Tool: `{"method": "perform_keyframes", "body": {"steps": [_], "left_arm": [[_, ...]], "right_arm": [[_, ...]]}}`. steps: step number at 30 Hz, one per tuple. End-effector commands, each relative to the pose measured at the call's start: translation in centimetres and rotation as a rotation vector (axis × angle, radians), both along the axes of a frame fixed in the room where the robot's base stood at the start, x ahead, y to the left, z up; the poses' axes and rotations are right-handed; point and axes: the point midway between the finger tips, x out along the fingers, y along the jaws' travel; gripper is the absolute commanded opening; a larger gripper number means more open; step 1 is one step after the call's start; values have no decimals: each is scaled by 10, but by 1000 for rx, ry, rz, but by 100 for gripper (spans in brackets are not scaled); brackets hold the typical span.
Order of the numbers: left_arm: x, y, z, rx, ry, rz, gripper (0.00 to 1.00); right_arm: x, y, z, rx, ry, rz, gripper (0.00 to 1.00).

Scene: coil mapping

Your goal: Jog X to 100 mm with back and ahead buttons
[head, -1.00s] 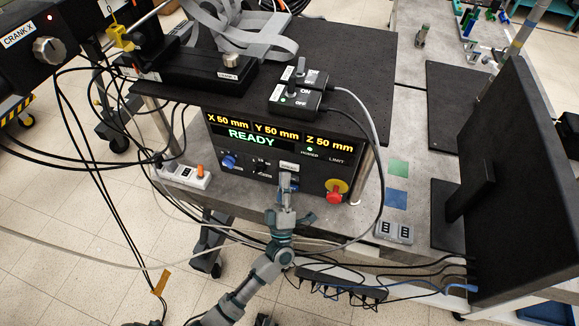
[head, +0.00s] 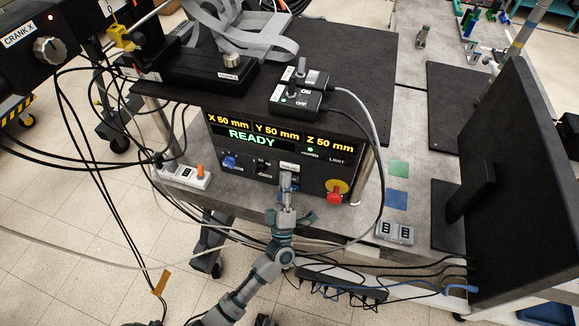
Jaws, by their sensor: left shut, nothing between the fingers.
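The black control box (head: 230,180) stands on the grey table under a black shelf. Its display (head: 252,138) reads X 50 mm, Y 50 mm, Z 50 mm and READY. A red knob on a yellow base (head: 336,190) is at the lower right. My right gripper is not in view.
A crank X unit (head: 22,37) is at the upper left. Two switch boxes (head: 296,101) lie on the black shelf (head: 355,62). A large black monitor (head: 520,170) stands at right. Loose cables hang around the box and the table's front edge.

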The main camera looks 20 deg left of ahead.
Motion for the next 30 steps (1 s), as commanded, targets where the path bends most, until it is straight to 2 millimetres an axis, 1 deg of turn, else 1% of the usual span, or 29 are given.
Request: {"method": "perform_keyframes", "body": {"steps": [13,21,30], "left_arm": [[0,0,0,0,0,0,0],[7,0,2,1,-1,1,0],[8,0,2,0,0,0,0]], "right_arm": [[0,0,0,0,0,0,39],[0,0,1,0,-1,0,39],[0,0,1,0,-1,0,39]]}}
